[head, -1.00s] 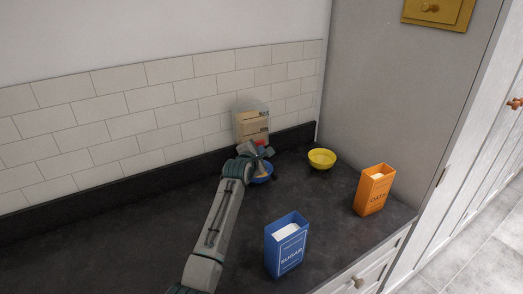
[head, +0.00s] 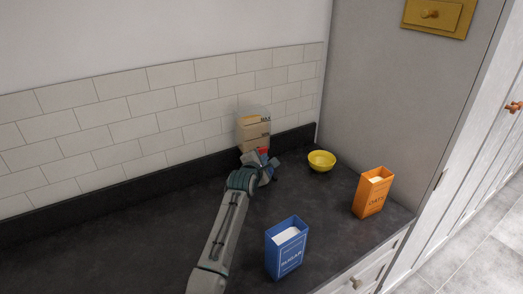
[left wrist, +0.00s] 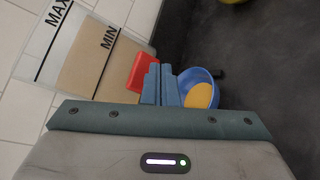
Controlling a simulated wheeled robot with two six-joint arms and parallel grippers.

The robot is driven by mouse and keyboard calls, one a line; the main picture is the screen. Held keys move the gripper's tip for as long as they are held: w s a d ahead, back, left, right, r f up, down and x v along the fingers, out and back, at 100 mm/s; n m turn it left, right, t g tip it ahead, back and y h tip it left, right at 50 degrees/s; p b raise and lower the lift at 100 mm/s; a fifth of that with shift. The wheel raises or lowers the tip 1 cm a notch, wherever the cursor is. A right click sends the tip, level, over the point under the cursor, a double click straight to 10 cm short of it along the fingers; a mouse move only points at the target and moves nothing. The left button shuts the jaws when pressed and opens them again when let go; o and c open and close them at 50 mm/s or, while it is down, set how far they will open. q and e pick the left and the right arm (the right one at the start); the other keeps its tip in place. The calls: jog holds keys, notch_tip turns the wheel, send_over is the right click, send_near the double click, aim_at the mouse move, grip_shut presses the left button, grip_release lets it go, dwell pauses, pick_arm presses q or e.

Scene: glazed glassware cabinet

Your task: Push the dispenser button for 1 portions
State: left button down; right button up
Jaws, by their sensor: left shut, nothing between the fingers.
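The dispenser (head: 254,131) stands against the tiled wall, a clear container with tan contents. Its MAX and MIN lines show in the left wrist view (left wrist: 82,58). Its red button (left wrist: 137,72) is on the front, and a bit of it shows in the head view (head: 263,151). My left gripper (left wrist: 162,84) is shut and empty, its blue fingers right beside the button; I cannot tell whether they touch it. A blue bowl (left wrist: 213,83) with yellow-orange contents is just right of the fingertips. In the head view my gripper (head: 268,163) largely hides this bowl. My right gripper is out of view.
A yellow bowl (head: 321,160) stands right of the dispenser. An orange oats box (head: 372,193) and a blue sugar box (head: 287,250) stand nearer the counter's front edge. The dark counter (head: 120,235) is clear on the left. A grey panel closes the right side.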

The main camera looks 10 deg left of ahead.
pick_arm(q)
jog(key=shift+s+d, duration=0.1)
jog(key=shift+d, duration=0.05)
jog(key=s+d+p, duration=0.3)
jog(key=shift+s, duration=0.35)
dwell(0.7)
